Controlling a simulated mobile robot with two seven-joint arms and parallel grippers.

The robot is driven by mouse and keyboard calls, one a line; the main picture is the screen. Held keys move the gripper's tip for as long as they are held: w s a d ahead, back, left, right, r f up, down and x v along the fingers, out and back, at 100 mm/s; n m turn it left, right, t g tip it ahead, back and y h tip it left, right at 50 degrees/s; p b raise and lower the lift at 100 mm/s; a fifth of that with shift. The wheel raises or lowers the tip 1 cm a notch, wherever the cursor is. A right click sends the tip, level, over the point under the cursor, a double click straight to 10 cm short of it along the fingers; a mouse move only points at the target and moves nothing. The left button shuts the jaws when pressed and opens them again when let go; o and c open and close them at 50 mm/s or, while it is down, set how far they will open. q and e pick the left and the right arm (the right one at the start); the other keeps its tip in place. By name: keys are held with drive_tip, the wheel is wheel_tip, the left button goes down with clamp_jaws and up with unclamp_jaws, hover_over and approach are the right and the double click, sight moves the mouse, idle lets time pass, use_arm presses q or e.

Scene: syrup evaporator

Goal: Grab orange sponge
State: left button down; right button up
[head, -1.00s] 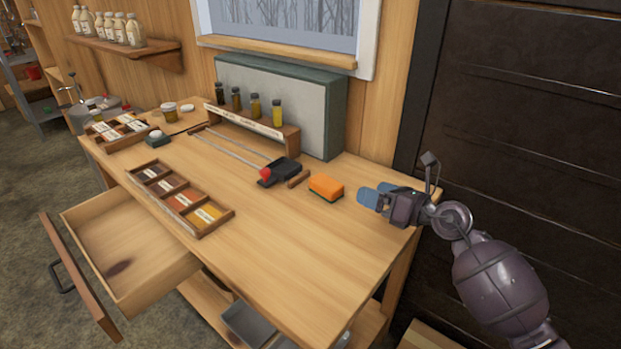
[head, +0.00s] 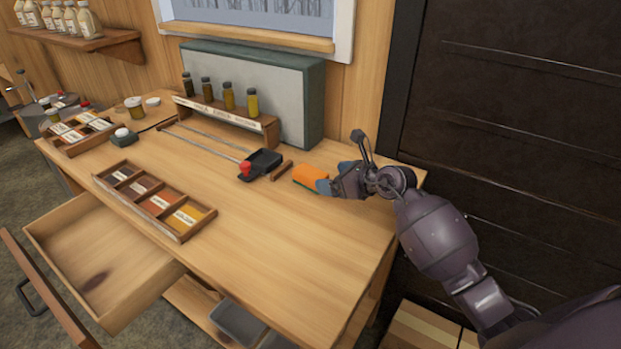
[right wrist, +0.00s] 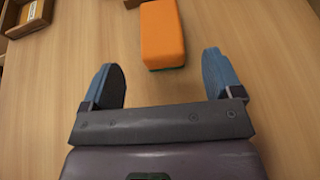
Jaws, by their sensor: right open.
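The orange sponge (head: 309,177) lies on the wooden table, toward the back right. My right gripper (head: 334,183) is just to the right of it, with a blue finger overlapping the sponge's right end in the head view. In the right wrist view the sponge (right wrist: 163,34) lies ahead of my right gripper (right wrist: 163,80), roughly centred between the two blue fingers. The fingers are spread wide with nothing between them, and a thin green layer shows at the sponge's near bottom edge. My left gripper is not in view.
A black scoop-like tool with a red knob (head: 246,168) lies left of the sponge. A rack of small bottles (head: 228,112) stands behind. A divided tray (head: 155,200) and an open drawer (head: 95,260) are at the left. The table front is clear.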

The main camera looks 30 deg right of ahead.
sight(320, 176)
drive_tip(key=x, duration=0.4)
drive_tip(key=shift+w+f, duration=0.25)
drive_tip(key=c, duration=1)
drive_tip(key=shift+r, duration=0.15)
